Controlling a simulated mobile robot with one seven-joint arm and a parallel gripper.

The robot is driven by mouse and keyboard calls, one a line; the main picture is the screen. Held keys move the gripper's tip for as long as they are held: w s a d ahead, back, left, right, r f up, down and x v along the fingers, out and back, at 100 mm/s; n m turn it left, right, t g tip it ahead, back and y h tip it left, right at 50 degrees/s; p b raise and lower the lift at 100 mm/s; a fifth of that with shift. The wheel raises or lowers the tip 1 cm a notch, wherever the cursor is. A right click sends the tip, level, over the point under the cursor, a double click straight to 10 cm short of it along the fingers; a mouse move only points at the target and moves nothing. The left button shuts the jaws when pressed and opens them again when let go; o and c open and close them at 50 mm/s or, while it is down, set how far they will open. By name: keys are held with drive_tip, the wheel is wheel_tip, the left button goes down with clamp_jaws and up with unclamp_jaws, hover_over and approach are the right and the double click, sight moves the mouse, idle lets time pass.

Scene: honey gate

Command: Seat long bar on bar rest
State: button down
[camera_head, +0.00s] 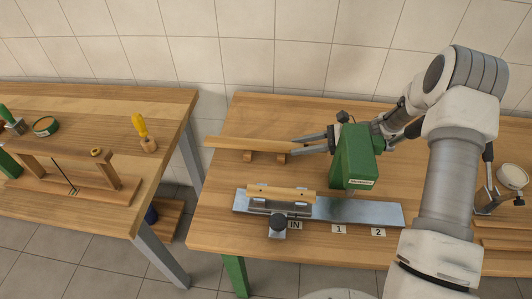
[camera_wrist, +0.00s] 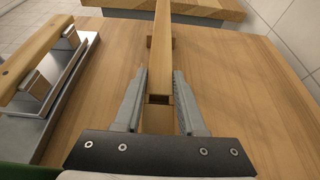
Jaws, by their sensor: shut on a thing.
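The long wooden bar (camera_head: 240,144) lies level near the back left of the right-hand table, its left end reaching the table's edge. Two small wooden blocks of the bar rest (camera_head: 249,157) show beneath it; I cannot tell for sure whether the bar touches them. My gripper (camera_head: 297,145) is shut on the bar near its right end.
A metal plate (camera_head: 355,212) with a shorter wooden bar (camera_head: 281,193) on a fixture lies in front, with labels IN, 1 and 2. A second table (camera_head: 85,215) with a wooden frame and tools stands left across a gap. A lamp-like stand (camera_head: 511,177) is at the right.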

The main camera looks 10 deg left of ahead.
drive_tip(key=shift+f, duration=0.45)
idle(1.0)
drive_tip(key=c, duration=0.6)
unclamp_jaws()
drive_tip(key=shift+c, duration=0.2)
drive_tip(key=shift+d+r, duration=0.15)
drive_tip(key=shift+v, duration=1.45)
drive_tip(key=shift+d, duration=0.15)
drive_tip(key=o, duration=0.6)
drive_tip(key=shift+c, duration=0.2)
